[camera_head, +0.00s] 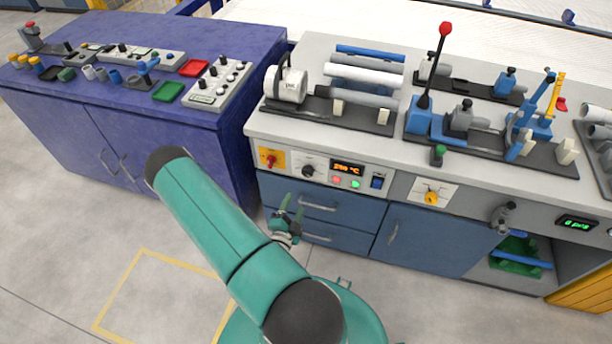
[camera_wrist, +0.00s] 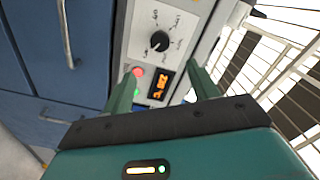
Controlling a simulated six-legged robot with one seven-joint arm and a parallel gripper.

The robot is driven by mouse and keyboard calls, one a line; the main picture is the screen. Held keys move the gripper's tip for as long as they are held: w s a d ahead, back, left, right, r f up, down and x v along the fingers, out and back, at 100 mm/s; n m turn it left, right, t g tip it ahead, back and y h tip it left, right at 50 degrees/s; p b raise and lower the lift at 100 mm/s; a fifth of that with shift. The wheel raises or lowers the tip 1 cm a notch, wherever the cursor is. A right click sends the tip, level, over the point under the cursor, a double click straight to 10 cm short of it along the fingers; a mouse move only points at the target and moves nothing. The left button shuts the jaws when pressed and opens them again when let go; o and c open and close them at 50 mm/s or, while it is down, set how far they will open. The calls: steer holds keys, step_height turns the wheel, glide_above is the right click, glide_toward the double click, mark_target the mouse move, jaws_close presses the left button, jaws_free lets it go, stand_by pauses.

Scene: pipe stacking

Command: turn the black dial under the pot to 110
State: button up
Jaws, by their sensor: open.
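The black dial (camera_head: 308,170) sits on a white plate on the grey front panel, below the white round pot (camera_head: 287,86) on the bench. In the wrist view the dial (camera_wrist: 159,41) shows ahead of my fingers, with small scale marks around it too small to read surely. My gripper (camera_head: 292,206) is open and empty, in front of the blue drawers and below the dial. In the wrist view its two green fingers (camera_wrist: 163,88) stand apart, and neither touches the dial.
Beside the dial are an orange display (camera_head: 347,169), red and green buttons (camera_head: 345,182) and a red rotary switch (camera_head: 269,159) on yellow. Drawer handles (camera_head: 318,207) stick out below. Pipes (camera_head: 365,76) and levers crowd the bench top. The floor at left is clear.

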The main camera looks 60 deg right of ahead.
mark_target(307, 174)
steer(key=d, duration=0.4)
steer(key=w+d, duration=0.1)
steer(key=d, duration=0.4)
steer(key=w+d, duration=0.1)
steer(key=d, duration=0.3)
steer(key=shift+d, duration=0.3)
steer(key=c, duration=1)
